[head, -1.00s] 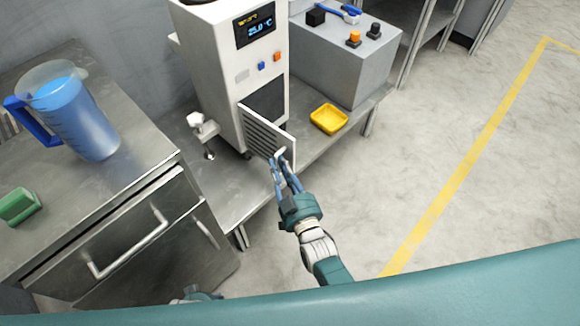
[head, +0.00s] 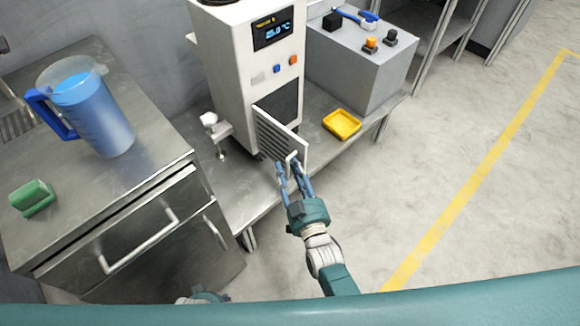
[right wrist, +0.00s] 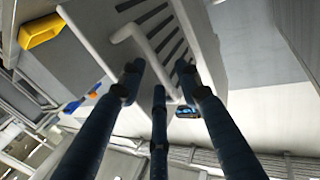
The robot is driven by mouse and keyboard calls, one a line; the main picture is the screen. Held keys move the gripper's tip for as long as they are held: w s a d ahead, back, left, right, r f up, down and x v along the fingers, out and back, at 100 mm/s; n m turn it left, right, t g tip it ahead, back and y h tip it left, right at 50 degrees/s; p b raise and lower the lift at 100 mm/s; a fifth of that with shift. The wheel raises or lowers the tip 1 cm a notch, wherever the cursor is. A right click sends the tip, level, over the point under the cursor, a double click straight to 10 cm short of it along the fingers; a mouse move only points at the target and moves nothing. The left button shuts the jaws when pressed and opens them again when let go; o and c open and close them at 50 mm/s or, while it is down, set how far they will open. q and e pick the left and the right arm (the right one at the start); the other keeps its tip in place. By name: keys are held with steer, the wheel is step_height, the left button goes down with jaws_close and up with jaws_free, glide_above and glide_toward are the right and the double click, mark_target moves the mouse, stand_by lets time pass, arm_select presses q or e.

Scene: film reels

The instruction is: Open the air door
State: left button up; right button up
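The air door (head: 280,138) is a white slatted panel low on the front of the white machine (head: 232,75). It stands swung out at an angle, with the dark opening (head: 283,106) showing behind it. Its white bar handle (right wrist: 138,42) shows in the right wrist view. My right gripper (head: 290,168) is at the handle near the door's outer edge. Its fingers (right wrist: 160,78) are apart, on both sides of the handle's end; contact is unclear. A small teal part of my left gripper (head: 206,296) peeks out at the bottom; its fingers are hidden.
A yellow tray (head: 341,124) sits on the metal bench right of the door. A grey control box (head: 360,75) stands behind it. A steel cabinet (head: 150,185) with a blue jug (head: 100,118) and green sponge (head: 33,197) is at left. Floor at right is clear.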

steer(key=v, duration=1.1)
steer(key=shift+s, duration=0.35)
steer(key=shift+d+f, duration=0.1)
steer(key=shift+f, duration=0.05)
